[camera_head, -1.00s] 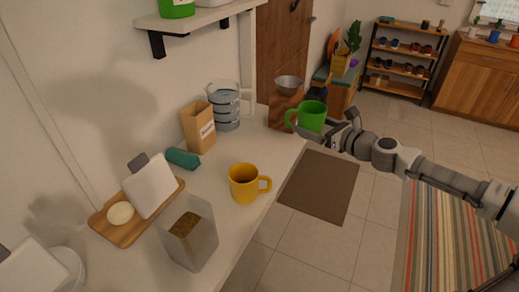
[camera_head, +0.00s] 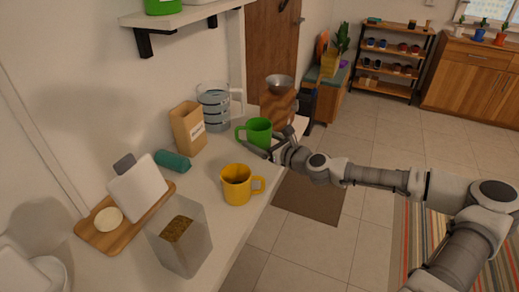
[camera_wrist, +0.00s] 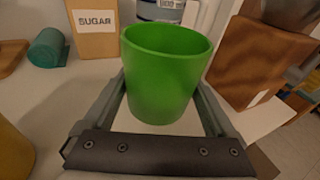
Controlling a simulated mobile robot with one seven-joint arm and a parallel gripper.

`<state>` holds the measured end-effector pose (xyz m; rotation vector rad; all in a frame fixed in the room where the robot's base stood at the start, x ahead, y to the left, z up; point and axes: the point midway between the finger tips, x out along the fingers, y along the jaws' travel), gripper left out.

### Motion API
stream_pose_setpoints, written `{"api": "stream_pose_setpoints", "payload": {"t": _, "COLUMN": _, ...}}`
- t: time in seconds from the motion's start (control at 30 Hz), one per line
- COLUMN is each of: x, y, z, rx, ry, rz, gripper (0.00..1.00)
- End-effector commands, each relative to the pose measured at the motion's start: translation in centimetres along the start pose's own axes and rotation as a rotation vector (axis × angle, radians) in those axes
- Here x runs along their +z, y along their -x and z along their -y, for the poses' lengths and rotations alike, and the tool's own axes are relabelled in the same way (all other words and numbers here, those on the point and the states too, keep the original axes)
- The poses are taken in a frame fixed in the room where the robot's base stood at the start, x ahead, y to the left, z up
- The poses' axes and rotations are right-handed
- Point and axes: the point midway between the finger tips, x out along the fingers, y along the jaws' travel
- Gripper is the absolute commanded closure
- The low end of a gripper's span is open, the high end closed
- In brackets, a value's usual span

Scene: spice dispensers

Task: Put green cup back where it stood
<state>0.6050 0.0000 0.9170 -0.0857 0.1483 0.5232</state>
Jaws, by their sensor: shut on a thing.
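The green cup (camera_head: 258,132) is upright at the far right part of the white counter, with its handle to the left in the head view. My gripper (camera_head: 277,149) reaches in from the right and is shut on it. In the wrist view the green cup (camera_wrist: 165,70) stands between my two fingers (camera_wrist: 168,112), and it looks empty. I cannot tell whether its base touches the counter. The yellow cup (camera_head: 238,184) stands nearer on the counter, its handle to the right.
A teal roll (camera_head: 172,160), cutting board (camera_head: 92,236) and clear dispenser (camera_head: 180,238) are nearer.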

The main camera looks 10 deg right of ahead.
Motion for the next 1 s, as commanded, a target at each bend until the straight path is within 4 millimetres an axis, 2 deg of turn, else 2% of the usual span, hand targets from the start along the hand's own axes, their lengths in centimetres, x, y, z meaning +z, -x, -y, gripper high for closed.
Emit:
{"api": "stream_pose_setpoints", "payload": {"t": 0.03, "x": -1.2, "y": -0.2, "z": 0.0, "rx": 0.0, "ry": -0.003, "rz": -0.001, "gripper": 0.81}}
{"api": "stream_pose_setpoints", "payload": {"t": 0.1, "x": -2.1, "y": -0.4, "z": -0.1, "rx": -0.001, "ry": -0.002, "rz": 0.0, "gripper": 0.81}}
{"api": "stream_pose_setpoints", "payload": {"t": 0.2, "x": -2.9, "y": -0.5, "z": -0.1, "rx": -0.001, "ry": -0.001, "rz": 0.0, "gripper": 0.81}}
{"api": "stream_pose_setpoints", "payload": {"t": 0.53, "x": -3.2, "y": -0.5, "z": -0.1, "rx": 0.0, "ry": -0.001, "rz": 0.0, "gripper": 0.81}}
{"api": "stream_pose_setpoints", "payload": {"t": 0.57, "x": -3.3, "y": -0.5, "z": -0.1, "rx": 0.0, "ry": -0.001, "rz": -0.001, "gripper": 0.07}}
{"api": "stream_pose_setpoints", "payload": {"t": 0.6, "x": -3.2, "y": -0.5, "z": -0.1, "rx": 0.0, "ry": -0.001, "rz": -0.001, "gripper": 0.0}}
{"api": "stream_pose_setpoints", "payload": {"t": 0.9, "x": -2.9, "y": -0.4, "z": -0.1, "rx": 0.0, "ry": 0.0, "rz": -0.001, "gripper": 0.0}}
{"api": "stream_pose_setpoints", "payload": {"t": 1.0, "x": -3.0, "y": 0.4, "z": 0.0, "rx": -0.001, "ry": -0.002, "rz": -0.001, "gripper": 0.0}}
